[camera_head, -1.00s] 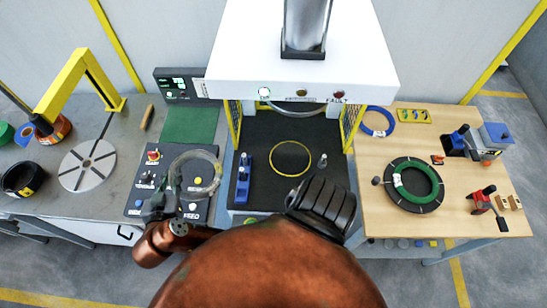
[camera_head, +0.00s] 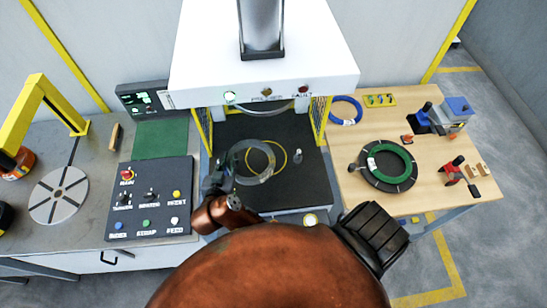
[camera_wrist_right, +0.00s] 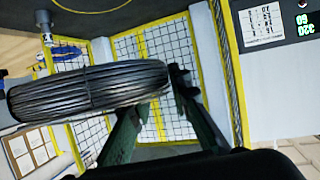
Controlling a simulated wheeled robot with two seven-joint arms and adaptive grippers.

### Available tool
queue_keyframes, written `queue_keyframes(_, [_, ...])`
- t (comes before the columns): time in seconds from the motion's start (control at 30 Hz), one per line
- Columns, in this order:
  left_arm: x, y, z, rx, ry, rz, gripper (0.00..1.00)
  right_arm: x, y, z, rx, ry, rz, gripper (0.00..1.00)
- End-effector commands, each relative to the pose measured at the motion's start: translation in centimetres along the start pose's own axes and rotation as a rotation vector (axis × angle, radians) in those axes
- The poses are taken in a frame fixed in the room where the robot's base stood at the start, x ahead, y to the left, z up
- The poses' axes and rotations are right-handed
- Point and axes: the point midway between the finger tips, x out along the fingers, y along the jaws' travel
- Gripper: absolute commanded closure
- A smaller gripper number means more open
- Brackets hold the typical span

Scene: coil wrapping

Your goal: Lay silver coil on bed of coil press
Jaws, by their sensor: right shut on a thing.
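The silver coil (camera_head: 237,162) is a pale grey ring over the left part of the press's dark bed (camera_head: 290,192) in the head view. It overlaps the yellow ring mark (camera_head: 301,153) and lies left of its centre. My right gripper (camera_head: 218,180) is shut on the coil's left side. In the right wrist view the coil (camera_wrist_right: 85,85) shows edge-on, dark and ribbed, close to the fingers (camera_wrist_right: 152,100). The head view does not show clearly how far the coil is above the bed. My left gripper is not in view.
The press's white head (camera_head: 265,65) overhangs the bed, with yellow mesh guards (camera_head: 319,120) at both sides. A small grey post (camera_head: 298,156) stands right of the ring mark. A control panel (camera_head: 150,205) is left; a wooden table (camera_head: 420,195) with a green coil (camera_head: 390,162) is right.

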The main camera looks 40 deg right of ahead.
Motion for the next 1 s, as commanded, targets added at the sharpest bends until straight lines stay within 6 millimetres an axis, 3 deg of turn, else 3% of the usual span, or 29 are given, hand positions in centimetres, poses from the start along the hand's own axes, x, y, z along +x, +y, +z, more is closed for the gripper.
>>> queue_keyframes(0.2, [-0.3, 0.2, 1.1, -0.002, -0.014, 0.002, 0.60, 1.7, -0.5, 3.9, -0.029, -0.011, -0.091, 1.00])
queue_keyframes(0.37, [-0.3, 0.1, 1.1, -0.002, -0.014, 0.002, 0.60, 3.7, -0.1, 4.5, -0.030, -0.009, -0.106, 1.00])
queue_keyframes(0.7, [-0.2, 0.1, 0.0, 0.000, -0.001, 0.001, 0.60, 11.2, 2.0, 4.9, -0.029, -0.009, -0.105, 1.00])
queue_keyframes(1.0, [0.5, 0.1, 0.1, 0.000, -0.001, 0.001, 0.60, 16.1, 2.9, 7.8, -0.029, -0.011, -0.107, 1.00])
